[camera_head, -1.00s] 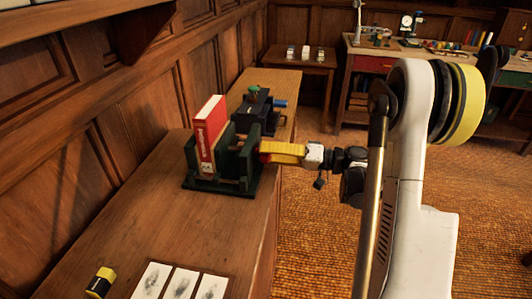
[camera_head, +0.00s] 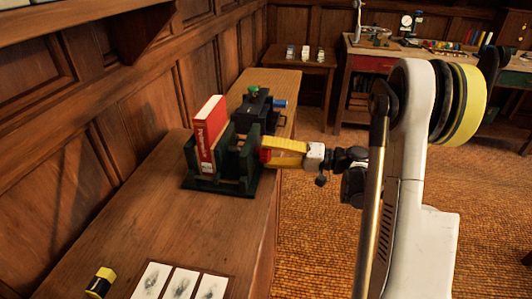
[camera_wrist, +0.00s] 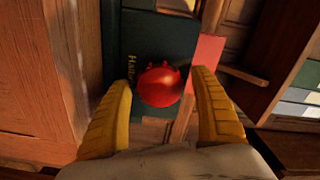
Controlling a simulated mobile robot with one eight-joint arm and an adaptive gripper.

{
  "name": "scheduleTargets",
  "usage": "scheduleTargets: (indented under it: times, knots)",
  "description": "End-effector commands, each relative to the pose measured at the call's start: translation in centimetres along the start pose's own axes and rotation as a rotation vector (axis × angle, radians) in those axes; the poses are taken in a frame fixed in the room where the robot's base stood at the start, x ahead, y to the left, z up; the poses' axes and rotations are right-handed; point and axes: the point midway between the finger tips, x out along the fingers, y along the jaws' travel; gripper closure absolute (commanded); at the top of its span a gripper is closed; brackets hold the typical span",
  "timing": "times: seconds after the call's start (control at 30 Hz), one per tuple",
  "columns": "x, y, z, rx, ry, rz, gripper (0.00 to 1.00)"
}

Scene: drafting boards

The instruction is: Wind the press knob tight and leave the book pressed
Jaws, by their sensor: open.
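The red book (camera_head: 210,130) stands upright in the dark green press (camera_head: 238,165) on the wooden counter. In the wrist view the red knob (camera_wrist: 160,86) is on the press's dark green face (camera_wrist: 150,40). The edge of the red book (camera_wrist: 207,57) shows to the right of that face. My gripper (camera_wrist: 163,95) is open, with one yellow finger on each side of the knob and visible gaps between. In the head view my gripper (camera_head: 268,153) is at the right side of the press, and the knob is mostly hidden by it. I cannot tell how tight the press is.
A second dark device (camera_head: 254,108) with a green top and blue part stands behind the press. A yellow-and-black item (camera_head: 101,282) and several printed cards (camera_head: 182,284) lie at the counter's front. The counter (camera_head: 130,215) between is clear. A wood-panelled wall runs along the left.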

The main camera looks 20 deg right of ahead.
Motion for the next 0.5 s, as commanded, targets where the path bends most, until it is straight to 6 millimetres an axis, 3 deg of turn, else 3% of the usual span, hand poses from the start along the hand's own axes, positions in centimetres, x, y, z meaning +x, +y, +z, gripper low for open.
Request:
scheduleTargets:
  times: [0.5]
  knots:
    - [-6.8, 0.0, -0.1, -0.001, 0.003, 0.001, 0.26]
